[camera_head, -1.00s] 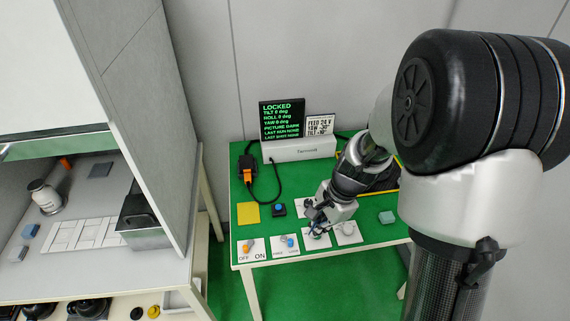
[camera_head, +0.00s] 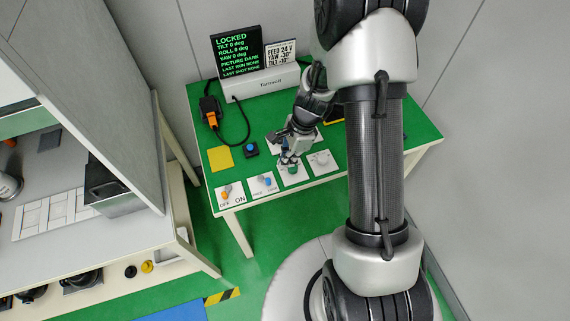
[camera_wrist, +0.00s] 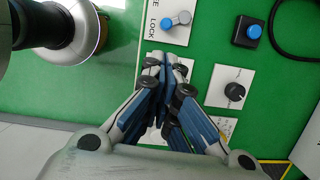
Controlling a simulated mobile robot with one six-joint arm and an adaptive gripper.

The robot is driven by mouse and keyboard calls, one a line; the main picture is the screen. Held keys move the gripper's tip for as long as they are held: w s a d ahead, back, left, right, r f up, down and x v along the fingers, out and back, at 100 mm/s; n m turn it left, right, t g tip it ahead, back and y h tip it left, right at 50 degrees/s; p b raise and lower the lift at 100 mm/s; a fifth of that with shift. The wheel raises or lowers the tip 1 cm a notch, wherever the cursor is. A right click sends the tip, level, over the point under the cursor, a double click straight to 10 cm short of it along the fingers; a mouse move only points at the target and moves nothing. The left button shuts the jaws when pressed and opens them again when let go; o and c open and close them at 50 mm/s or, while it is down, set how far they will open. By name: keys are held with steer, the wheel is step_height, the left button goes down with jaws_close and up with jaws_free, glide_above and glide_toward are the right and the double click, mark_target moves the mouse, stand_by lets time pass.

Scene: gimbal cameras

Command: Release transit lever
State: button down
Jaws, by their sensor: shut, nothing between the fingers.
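The transit lever (camera_head: 268,182) has a blue tip and sits on a white plate marked FREE and LOCK near the table's front edge. In the wrist view the lever (camera_wrist: 168,23) shows its blue tip beside the word LOCK and its grey end to the right. My gripper (camera_head: 289,160) is shut and empty over the neighbouring white plate, right of the lever in the head view. In the wrist view my gripper's fingertips (camera_wrist: 166,60) are just below the lever's plate, apart from the lever. The screen (camera_head: 235,54) reads LOCKED, with tilt, roll and yaw at 0.
An OFF/ON switch plate (camera_head: 229,192) lies left of the lever. A blue button (camera_head: 251,149) and a yellow square (camera_head: 220,158) lie behind. A dark knob (camera_wrist: 235,91) is right of the fingers in the wrist view. A white unit (camera_head: 262,84) stands at the back.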

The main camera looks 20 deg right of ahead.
steer(key=b+x, duration=0.3)
steer(key=x, duration=0.5)
steer(key=shift+a+f, duration=0.1)
steer(key=shift+f, duration=0.15)
